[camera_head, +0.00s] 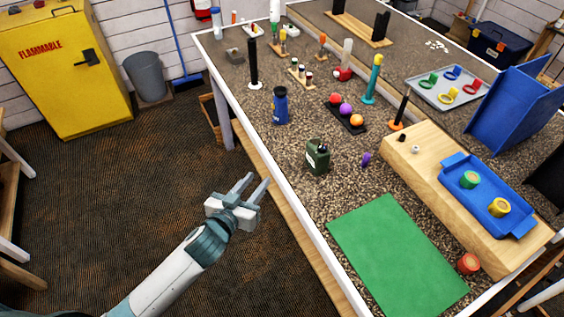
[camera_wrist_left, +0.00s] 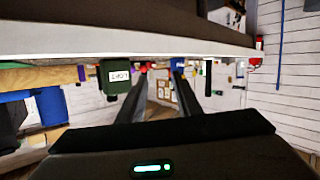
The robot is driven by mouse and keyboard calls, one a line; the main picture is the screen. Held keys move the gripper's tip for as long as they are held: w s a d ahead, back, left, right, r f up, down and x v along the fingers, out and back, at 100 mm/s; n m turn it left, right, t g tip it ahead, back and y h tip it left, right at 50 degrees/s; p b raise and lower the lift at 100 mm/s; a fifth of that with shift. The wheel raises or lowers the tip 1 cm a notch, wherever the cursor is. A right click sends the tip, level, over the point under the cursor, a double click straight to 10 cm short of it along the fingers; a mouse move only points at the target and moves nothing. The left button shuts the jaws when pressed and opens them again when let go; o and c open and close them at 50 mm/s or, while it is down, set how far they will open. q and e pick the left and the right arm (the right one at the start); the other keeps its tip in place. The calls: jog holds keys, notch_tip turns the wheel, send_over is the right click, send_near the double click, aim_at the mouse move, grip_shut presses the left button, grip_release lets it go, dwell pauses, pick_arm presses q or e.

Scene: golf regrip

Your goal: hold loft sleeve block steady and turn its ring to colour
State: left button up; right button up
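The loft sleeve block (camera_head: 316,158) is a dark green block standing on the speckled tabletop, left of the wooden board. A small dark piece shows on its top in the head view; I cannot make out the ring's colours. In the left wrist view the block (camera_wrist_left: 116,78) shows a pale lettered label, left of my fingers. My left gripper (camera_head: 257,183) is open and empty, off the table's near left edge and apart from the block. Its two fingers (camera_wrist_left: 158,82) stand spread in the left wrist view. My right gripper is not in view.
A green mat (camera_head: 395,255) lies in front of the block. A blue bottle (camera_head: 280,106) stands behind it and a small purple piece (camera_head: 366,159) to its right. The wooden board (camera_head: 445,185) carries a blue tray (camera_head: 470,205). The white table edge (camera_head: 270,165) lies between gripper and block.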

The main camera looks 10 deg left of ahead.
pick_arm(q)
jog(key=w+d+r+m+g+h, duration=0.4)
jog(key=d+m+h, duration=0.3)
jog(key=h, duration=0.4)
jog(key=shift+r+m, duration=0.3)
jog(key=shift+r, duration=0.3)
